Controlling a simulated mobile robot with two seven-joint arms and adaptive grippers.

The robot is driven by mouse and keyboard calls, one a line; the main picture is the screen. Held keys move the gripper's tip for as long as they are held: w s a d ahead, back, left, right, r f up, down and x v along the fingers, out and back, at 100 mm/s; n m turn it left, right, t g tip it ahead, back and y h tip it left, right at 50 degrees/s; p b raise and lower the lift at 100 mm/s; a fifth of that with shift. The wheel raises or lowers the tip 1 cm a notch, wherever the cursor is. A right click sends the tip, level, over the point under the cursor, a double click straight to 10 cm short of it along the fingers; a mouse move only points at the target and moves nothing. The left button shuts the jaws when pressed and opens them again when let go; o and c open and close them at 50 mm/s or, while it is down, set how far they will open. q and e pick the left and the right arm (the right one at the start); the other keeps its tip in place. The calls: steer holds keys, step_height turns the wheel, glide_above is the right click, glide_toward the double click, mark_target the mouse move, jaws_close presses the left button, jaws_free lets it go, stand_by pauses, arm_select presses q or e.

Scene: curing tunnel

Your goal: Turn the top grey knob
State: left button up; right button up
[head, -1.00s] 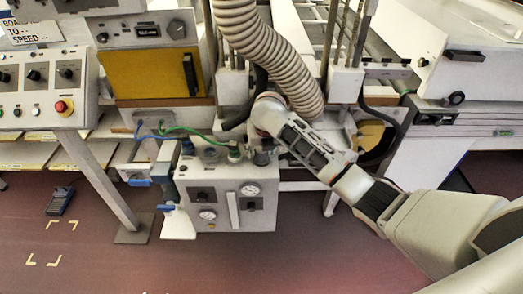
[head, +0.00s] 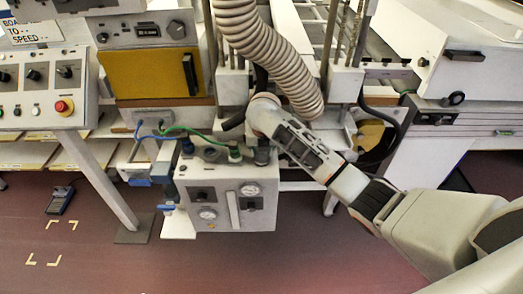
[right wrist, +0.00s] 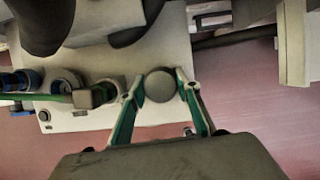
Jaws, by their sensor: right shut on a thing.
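The top grey knob (right wrist: 160,84) is a round grey cap on top of the pale control box (head: 222,215). In the right wrist view it sits between the two green-lined fingers of my right gripper (right wrist: 159,90), which is shut on it. In the head view the knob (head: 262,156) shows at the back right of the box top, and my right gripper points down onto it, its fingers mostly hidden by my wrist. My left gripper is in neither view.
A green hose fitting (head: 235,153) stands just left of the knob, with green and blue lines running left. A ribbed hose (head: 265,50) hangs down behind my wrist. Gauges and dials are on the box front. The floor (head: 250,265) in front is clear.

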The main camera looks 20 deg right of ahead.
steer(key=m+h, duration=0.1)
steer(key=m, duration=0.2)
steer(key=shift+a+m, duration=0.1)
steer(key=shift+m, duration=0.2)
steer(key=m, duration=0.2)
steer(key=m+g+h, duration=0.1)
steer(key=m, duration=0.1)
steer(key=shift+m+g+h, duration=0.3)
steer(key=m, duration=0.2)
steer(key=m+g, duration=0.1)
steer(key=m, duration=0.1)
steer(key=shift+g+h, duration=0.3)
steer(key=shift+m+g, duration=0.5)
steer(key=shift+m, duration=1.5)
steer(key=o, duration=1.1)
